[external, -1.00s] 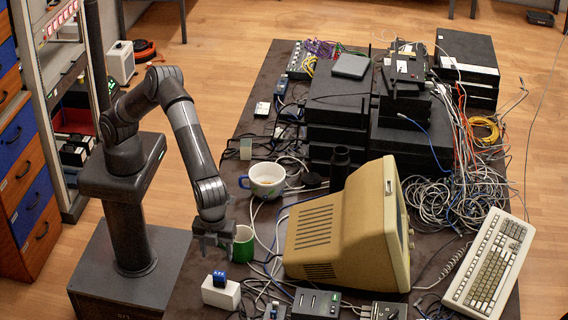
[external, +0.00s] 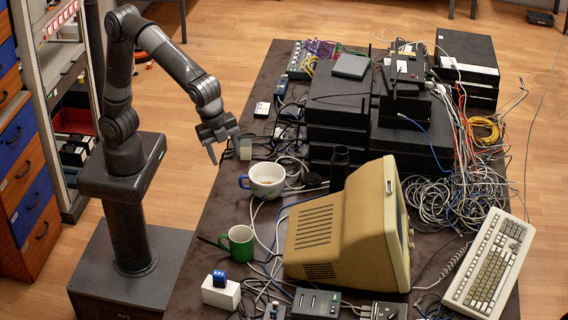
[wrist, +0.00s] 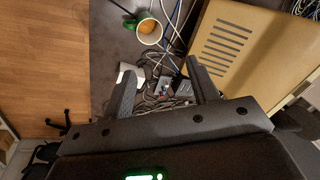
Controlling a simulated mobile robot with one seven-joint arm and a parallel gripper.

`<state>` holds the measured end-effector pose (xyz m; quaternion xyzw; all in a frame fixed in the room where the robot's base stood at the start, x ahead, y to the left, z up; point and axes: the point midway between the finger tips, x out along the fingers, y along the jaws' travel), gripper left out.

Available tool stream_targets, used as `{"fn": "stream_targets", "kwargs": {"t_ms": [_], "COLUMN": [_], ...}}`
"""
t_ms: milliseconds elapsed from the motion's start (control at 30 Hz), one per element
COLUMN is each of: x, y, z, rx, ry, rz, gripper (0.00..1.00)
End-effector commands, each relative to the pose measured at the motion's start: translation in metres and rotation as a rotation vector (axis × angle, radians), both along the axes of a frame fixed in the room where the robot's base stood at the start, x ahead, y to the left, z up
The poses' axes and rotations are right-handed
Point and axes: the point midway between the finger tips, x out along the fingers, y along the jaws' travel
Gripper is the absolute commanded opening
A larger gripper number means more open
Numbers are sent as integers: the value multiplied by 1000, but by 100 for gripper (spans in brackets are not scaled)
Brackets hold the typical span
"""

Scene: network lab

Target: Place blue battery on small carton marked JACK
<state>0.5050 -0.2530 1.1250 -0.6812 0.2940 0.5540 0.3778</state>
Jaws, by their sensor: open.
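The blue battery (external: 220,278) stands on top of a small white carton (external: 221,294) near the table's front left edge in the external view. The carton's marking is not readable. In the wrist view a white shape that looks like the carton (wrist: 127,71) shows beside the left finger; I cannot make out the battery there. My gripper (external: 226,152) is open and empty, raised well above and behind the carton, near the table's left edge. Its fingers also show apart in the wrist view (wrist: 162,88), with nothing between them but table and cables farther below.
A green mug (external: 239,245) stands behind the carton, and a white cup (external: 265,180) farther back. A beige monitor (external: 330,235) and cables fill the table's middle. Black boxes (external: 318,303) stand right of the carton. Bare table lies left of the mugs.

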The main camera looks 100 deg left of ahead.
Motion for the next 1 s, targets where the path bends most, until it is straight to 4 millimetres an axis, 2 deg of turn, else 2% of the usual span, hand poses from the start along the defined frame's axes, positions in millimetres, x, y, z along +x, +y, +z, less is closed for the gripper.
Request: {"fn": "stream_targets", "kwargs": {"t_ms": [33,233,500,700,800,1000], "x": [-9,-49,-118,-171,-192,-213], "y": [22,97,182,227,241,252], "z": [9,29,32,18,9,-2], "rx": [-9,-62,-166,-264,-308,-358], "ry": [-20,-84,-165,-221,-241,-261], "rz": [55,270,565,767,845,926], "gripper": [54,54,54,54,54,54]}}
